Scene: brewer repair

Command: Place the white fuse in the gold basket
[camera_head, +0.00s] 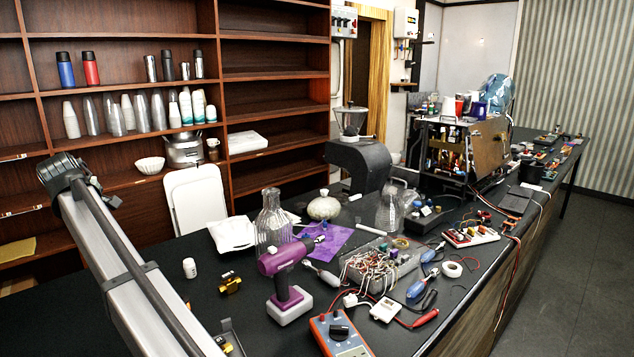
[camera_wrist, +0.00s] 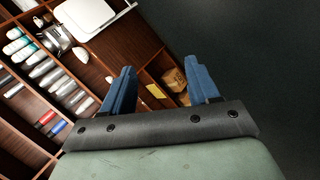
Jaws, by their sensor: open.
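I cannot pick out a white fuse or a gold basket for certain in either view. In the head view, a small white cylinder (camera_head: 189,268) stands upright on the black counter at the lower left. A brass-coloured fitting (camera_head: 230,284) lies to its right, beside the purple drill; its exact shape is too small to tell. My gripper (camera_wrist: 158,88) shows in the wrist view with its two blue fingers apart and nothing between them. It faces the wooden shelves and a dark floor, and no counter item lies near the fingers. In the head view the gripper is not seen.
The black counter (camera_head: 80,298) holds a purple drill (camera_head: 279,262), a glass jug (camera_head: 273,215), a wire-covered box (camera_head: 380,262), an orange multimeter (camera_head: 340,336) and a brewing machine (camera_head: 462,150). My arm crosses the lower left. Shelves with cups stand behind.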

